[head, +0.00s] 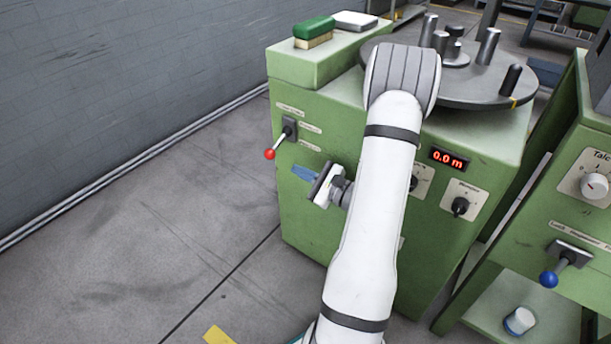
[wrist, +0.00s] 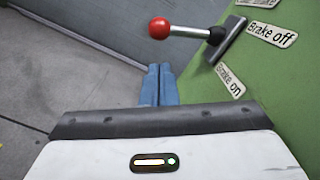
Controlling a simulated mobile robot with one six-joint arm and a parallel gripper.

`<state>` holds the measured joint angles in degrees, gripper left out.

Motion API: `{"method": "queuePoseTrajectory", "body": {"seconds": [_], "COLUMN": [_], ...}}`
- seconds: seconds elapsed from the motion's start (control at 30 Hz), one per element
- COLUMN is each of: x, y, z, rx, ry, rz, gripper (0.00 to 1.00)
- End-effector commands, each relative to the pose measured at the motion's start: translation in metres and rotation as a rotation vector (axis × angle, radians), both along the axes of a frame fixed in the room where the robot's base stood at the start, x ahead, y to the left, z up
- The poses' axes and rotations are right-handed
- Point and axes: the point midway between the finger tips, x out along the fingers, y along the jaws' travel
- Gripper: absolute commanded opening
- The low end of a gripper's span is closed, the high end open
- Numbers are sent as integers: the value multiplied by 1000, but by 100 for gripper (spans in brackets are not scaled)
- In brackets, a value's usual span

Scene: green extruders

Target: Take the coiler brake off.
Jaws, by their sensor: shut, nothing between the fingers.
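The coiler brake lever has a red ball (head: 269,154) on a metal rod, coming out of a dark slotted plate (head: 289,129) on the green coiler cabinet. The red ball also shows in the wrist view (wrist: 158,28), with labels "Brake off" (wrist: 272,35) and "Brake on" (wrist: 230,80) beside the plate. The rod juts out from the panel; I cannot tell exactly which label it matches. My gripper (head: 294,169) has blue fingers, shut and empty. It is right of and slightly below the ball in the head view, apart from it. The fingertips (wrist: 160,66) point toward the lever.
The cabinet top carries a round turntable (head: 470,85) with upright pegs and a green-and-tan block (head: 314,32). A display reading 0.0 m (head: 449,159) and knobs are on the front. Another green machine with a blue-balled lever (head: 549,279) stands right. Floor left is clear up to the grey wall.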

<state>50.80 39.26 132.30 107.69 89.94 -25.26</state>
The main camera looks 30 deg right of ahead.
Motion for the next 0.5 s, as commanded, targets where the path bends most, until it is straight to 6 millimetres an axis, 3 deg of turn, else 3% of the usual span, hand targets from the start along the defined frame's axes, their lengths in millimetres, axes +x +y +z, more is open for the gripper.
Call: {"method": "queuePoseTrajectory", "body": {"seconds": [0.2, 0.5], "x": [35, 52], "y": [15, 21], "z": [3, 3], "rx": [-1, 0], "ry": [-2, 0], "rz": [3, 0], "gripper": [0, 0]}}
